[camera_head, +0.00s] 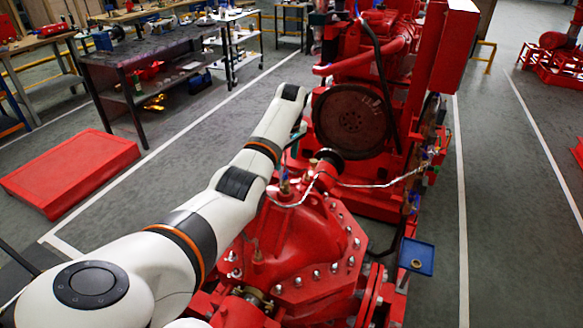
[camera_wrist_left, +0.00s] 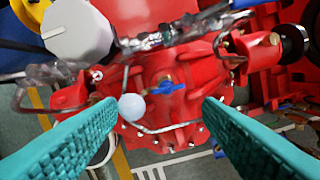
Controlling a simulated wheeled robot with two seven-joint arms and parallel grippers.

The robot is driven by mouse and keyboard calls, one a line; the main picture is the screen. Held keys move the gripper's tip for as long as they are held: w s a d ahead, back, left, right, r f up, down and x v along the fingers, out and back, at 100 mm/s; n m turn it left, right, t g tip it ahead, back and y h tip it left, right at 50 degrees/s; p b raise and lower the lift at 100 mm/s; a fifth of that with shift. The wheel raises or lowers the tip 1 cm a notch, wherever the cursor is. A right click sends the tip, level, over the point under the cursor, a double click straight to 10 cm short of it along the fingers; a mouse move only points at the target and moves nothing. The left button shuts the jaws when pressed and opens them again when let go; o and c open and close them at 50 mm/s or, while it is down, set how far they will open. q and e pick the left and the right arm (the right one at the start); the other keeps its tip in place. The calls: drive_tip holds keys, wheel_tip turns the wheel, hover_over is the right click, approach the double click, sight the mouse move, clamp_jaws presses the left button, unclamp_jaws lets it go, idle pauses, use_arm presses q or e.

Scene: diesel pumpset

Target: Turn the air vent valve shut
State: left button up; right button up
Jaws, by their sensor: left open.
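The air vent valve, with a small blue handle (camera_wrist_left: 168,88), sits on top of the red pump casing (camera_wrist_left: 150,62) in the left wrist view. My left gripper (camera_wrist_left: 160,106) is open and empty, its two teal ribbed fingers at the left and right of that view. The valve shows in the gap between the fingers, beyond the tips, and neither finger visibly touches it. In the head view my left arm reaches over the red pump (camera_head: 300,250), and its gripper is mostly hidden behind the wrist. My right gripper is in neither view.
Silvery pipes (camera_head: 375,185) run across the pump top. A white ball (camera_wrist_left: 131,107) shows left of the valve. The red engine with a dark flywheel (camera_head: 352,120) stands behind. A blue tray (camera_head: 416,257) is at the right.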

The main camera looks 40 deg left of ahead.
sight(285, 175)
use_arm(q)
wheel_tip(285, 175, up, 6)
drive_tip(key=a+n+h, duration=0.1)
drive_tip(key=n, duration=0.2)
drive_tip(key=f, duration=0.7)
drive_tip(key=w+f, duration=0.1)
drive_tip(key=f, duration=0.3)
drive_tip(key=shift+a+f, duration=0.1)
drive_tip(key=shift+f, duration=0.2)
drive_tip(key=c, duration=1)
drive_tip(key=shift+m, duration=0.3)
